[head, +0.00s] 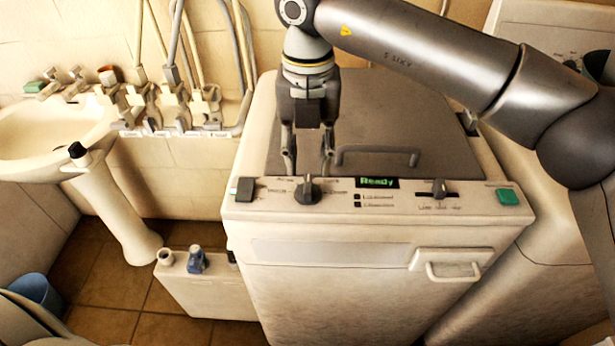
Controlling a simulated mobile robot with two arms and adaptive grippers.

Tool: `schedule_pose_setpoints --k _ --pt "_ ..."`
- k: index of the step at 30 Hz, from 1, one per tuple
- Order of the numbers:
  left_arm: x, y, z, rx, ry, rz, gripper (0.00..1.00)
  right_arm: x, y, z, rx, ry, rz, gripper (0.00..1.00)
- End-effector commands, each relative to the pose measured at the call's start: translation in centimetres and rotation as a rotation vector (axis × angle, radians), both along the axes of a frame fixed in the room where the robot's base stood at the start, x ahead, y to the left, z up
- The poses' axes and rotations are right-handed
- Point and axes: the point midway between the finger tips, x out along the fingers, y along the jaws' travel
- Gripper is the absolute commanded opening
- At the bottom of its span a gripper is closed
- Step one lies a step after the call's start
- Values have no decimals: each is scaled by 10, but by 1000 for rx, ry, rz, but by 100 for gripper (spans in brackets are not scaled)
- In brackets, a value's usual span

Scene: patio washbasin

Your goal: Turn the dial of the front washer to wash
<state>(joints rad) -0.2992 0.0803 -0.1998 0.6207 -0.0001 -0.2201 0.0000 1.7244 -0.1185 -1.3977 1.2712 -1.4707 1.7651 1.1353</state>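The front washer (300,285) is a cream top-loader with a grey lid and a control panel along its front top edge. Its dark dial (307,191) sits left of the green display (377,183), which reads "Ready". My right gripper (309,170) points down over the dial, with its two fingers apart and nothing between them. The fingertips show just behind and above the dial; I cannot tell whether they touch it. The small labels around the dial are too blurred to read. My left gripper is not in view.
The panel also has a left switch (244,190), a slider (438,189) and a green button (508,197). A lid handle (377,157) stands behind the display. A washbasin (45,145) and taps with hoses are at left. Another machine (550,30) stands behind at right.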

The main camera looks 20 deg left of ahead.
Motion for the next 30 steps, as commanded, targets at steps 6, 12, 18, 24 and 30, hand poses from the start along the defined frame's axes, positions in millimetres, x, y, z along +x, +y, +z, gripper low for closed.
schedule_pose_setpoints --k 6,12,18,24,30 --pt "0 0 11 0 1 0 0 -1 0 -40 1 4 3 35" --pt "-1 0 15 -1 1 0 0 -1 0 -62 4 2 2 35" --pt "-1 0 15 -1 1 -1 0 -1 0 -68 4 1 3 35" --pt "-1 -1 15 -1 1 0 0 -1 1 -68 4 1 3 30" --pt "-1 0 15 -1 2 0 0 -1 1 -68 4 1 3 4"
